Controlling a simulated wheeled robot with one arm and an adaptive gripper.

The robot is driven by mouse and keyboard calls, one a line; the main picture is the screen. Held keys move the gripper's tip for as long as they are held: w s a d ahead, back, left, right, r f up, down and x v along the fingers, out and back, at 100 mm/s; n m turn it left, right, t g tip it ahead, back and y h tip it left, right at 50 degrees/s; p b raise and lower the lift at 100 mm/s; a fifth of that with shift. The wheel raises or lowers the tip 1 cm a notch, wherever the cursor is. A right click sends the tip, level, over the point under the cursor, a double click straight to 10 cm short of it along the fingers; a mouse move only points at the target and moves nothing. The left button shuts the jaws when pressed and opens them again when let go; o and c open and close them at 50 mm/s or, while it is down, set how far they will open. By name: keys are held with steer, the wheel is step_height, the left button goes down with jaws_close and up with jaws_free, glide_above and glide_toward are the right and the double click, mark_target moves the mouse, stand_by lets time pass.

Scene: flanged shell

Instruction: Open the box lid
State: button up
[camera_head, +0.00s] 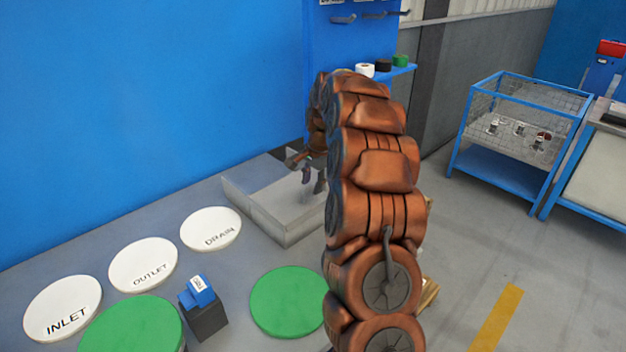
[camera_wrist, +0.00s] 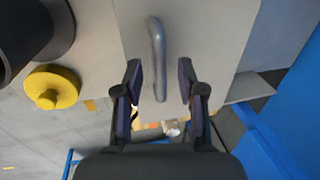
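The grey metal box (camera_head: 268,203) stands on the table against the blue wall, partly hidden by my arm in the head view. Its lid (camera_wrist: 205,40) shows in the wrist view as a flat light-grey plate with a grey bar handle (camera_wrist: 157,45). The lid looks shut. My gripper (camera_head: 312,179) is over the right part of the box, fingers pointing down. In the wrist view my gripper (camera_wrist: 160,70) is open, with one finger on each side of the handle's lower part. Gaps show on both sides, and neither finger visibly touches the handle.
White discs marked INLET (camera_head: 62,308), OUTLET (camera_head: 143,265) and DRAIN (camera_head: 211,229) lie on the table. Green discs (camera_head: 287,301) and a blue-topped dark block (camera_head: 203,306) are nearer. A yellow knob-like part (camera_wrist: 52,87) is left of the lid. A blue wire cart (camera_head: 520,135) stands right.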

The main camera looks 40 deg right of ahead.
steer(key=shift+f, duration=0.1)
jaws_close()
stand_by(0.3)
stand_by(0.4)
